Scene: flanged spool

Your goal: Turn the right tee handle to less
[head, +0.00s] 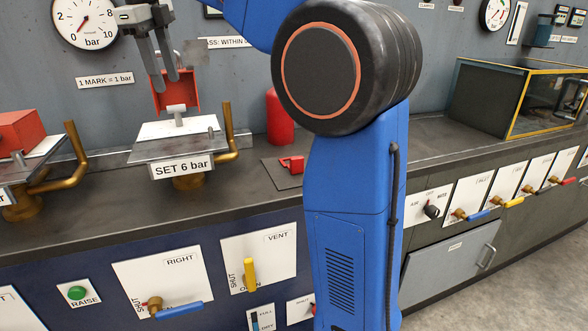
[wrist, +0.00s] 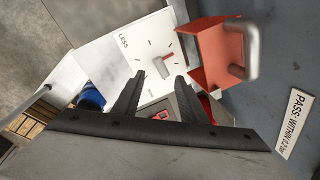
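The right tee handle (head: 177,112) is a small grey T-shaped knob on a white plate (head: 150,130) above a "SET 6 bar" label. In the wrist view the tee handle (wrist: 163,67) stands on the white dial (wrist: 145,45), which has tick marks and the word LESS at its upper left. A red cover (head: 178,93) stands raised behind it; it also shows in the wrist view (wrist: 205,55). My gripper (head: 165,83) is above the handle, pointing down. In the wrist view its fingers (wrist: 160,77) are apart, with the handle beyond the tips and nothing held.
A brass pipe (head: 229,135) rises right of the plate. A red cylinder (head: 280,115) stands behind on the bench, and a small red part (head: 291,163) lies on a dark pad. At left is another station with a closed red cover (head: 20,130). A round gauge (head: 83,17) hangs on the wall.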

